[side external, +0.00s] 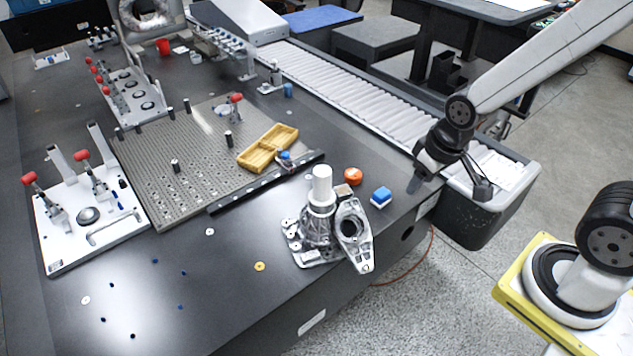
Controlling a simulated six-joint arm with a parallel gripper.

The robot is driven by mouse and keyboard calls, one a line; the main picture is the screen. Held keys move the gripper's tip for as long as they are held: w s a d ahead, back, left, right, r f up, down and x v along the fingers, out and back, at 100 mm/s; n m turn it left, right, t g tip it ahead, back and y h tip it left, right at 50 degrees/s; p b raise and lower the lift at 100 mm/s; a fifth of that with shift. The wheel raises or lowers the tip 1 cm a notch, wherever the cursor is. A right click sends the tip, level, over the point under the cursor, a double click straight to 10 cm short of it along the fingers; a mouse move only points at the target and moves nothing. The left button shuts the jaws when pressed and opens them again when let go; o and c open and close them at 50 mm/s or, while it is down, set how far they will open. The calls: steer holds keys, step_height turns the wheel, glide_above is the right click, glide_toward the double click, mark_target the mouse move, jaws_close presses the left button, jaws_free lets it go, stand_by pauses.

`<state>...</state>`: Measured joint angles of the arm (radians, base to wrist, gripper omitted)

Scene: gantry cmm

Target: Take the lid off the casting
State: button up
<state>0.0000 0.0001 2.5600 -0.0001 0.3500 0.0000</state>
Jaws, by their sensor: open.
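The grey metal casting (316,232) stands upright near the front edge of the dark table. A white, stepped cylindrical piece (321,190) sits on its top; it looks like the lid, but I cannot tell for certain. A flat metal flange with a round dark hole (364,258) is at the casting's right side; I cannot tell whether it is a separate part. My gripper (448,188) is open and empty, up and to the right of the casting, near the table's right edge. Its fingers are well apart and touch nothing there.
An orange round piece (353,176) and a blue-and-white block (381,196) lie right of the casting. A yellow tray (268,149) and a perforated plate (185,165) are behind it. Table front-left is mostly clear.

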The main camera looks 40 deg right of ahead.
steer(key=o, duration=0.6)
steer(key=shift+c, duration=0.2)
steer(key=n+g, duration=0.2)
steer(key=n, duration=1.8)
glide_above(323, 171)
steer(key=f, duration=0.2)
steer(key=s+f, duration=0.1)
steer(key=shift+d+f, duration=0.1)
steer(key=shift+d, duration=0.2)
steer(key=shift+w+a+f+n+g, duration=0.15)
steer(key=shift+w+n, duration=0.15)
steer(key=shift+n, duration=0.05)
steer(key=shift+w+a+f+n+g, duration=0.1)
steer(key=shift+w+n+g, duration=0.05)
steer(key=shift+w+n, duration=0.15)
steer(key=shift+f, duration=1.3)
